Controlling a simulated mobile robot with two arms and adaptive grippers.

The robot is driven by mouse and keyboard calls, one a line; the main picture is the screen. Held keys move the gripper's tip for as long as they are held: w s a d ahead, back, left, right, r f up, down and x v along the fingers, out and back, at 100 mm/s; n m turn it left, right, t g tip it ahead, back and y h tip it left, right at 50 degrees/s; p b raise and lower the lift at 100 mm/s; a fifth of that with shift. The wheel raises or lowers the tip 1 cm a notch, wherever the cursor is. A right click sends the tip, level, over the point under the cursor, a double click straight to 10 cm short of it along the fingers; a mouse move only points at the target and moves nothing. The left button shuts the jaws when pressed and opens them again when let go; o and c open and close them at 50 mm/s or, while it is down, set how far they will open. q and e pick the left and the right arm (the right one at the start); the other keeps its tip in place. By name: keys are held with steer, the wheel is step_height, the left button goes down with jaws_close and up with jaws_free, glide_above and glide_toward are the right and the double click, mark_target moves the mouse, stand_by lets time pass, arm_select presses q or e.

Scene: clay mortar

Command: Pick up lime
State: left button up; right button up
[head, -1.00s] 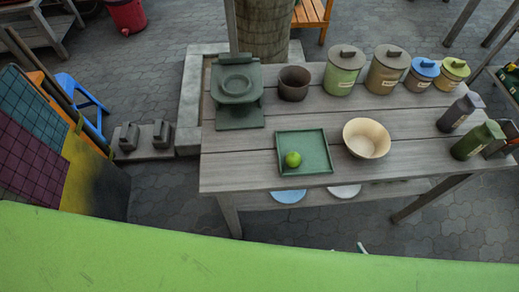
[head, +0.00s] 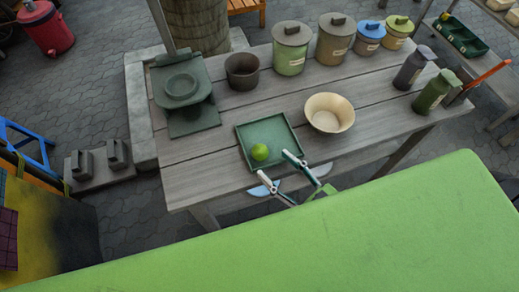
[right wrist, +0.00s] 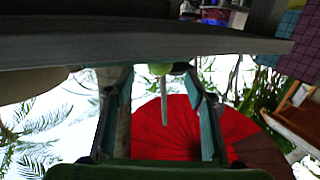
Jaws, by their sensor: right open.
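The green lime (head: 260,152) sits on the square green tray (head: 284,128) near the front edge of the grey wooden table. My right gripper (head: 274,165) is at the front of the tray. Its two fingers are spread and empty, with the tips close to the lime and on its near side. In the right wrist view the lime (right wrist: 160,69) shows as a small green patch between the fingertips, partly hidden by the table edge. I cannot tell whether a finger touches the tray. My left gripper is not in view.
A cream bowl (head: 329,113) stands right of the tray. A brown pot (head: 242,71) and a dark green scale-like stand (head: 185,100) are behind and left. Lidded canisters line the back; two bottles stand at the right. A large green surface (head: 330,235) fills the foreground.

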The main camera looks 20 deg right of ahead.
mark_target(266, 157)
steer(key=x, duration=0.5)
steer(key=shift+w+a+r+p, duration=0.15)
steer(key=shift+p, duration=0.25)
steer(key=c, duration=1.2)
